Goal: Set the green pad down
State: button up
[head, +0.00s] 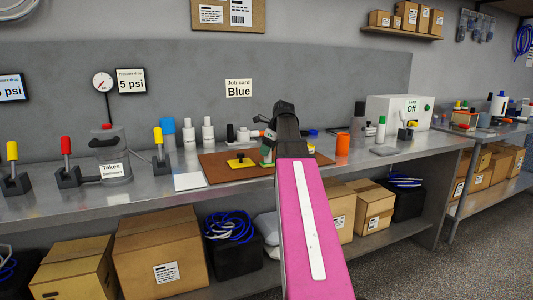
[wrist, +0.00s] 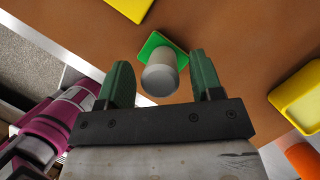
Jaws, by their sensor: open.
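The green pad (wrist: 156,43) shows in the wrist view as a small green square with a pale grey round knob (wrist: 160,75) on it. It appears to lie on the brown mat (wrist: 225,50); I cannot see its underside. My gripper (wrist: 158,66) is open, with one green finger on each side of the knob and a visible gap to each. In the head view my gripper (head: 267,154) is low over the brown mat (head: 215,170), and I cannot make out the green pad there apart from the green fingers.
A yellow pad (head: 240,163) lies on the mat left of my gripper. In the wrist view, another yellow piece (wrist: 298,98) lies right, near an orange cylinder (wrist: 301,160). White bottles (head: 208,133) stand behind. A sign reading Blue (head: 238,88) hangs on the wall.

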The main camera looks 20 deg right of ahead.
jog(key=v, duration=1)
jog(key=shift+r, duration=0.15)
jog(key=shift+s+d, duration=0.1)
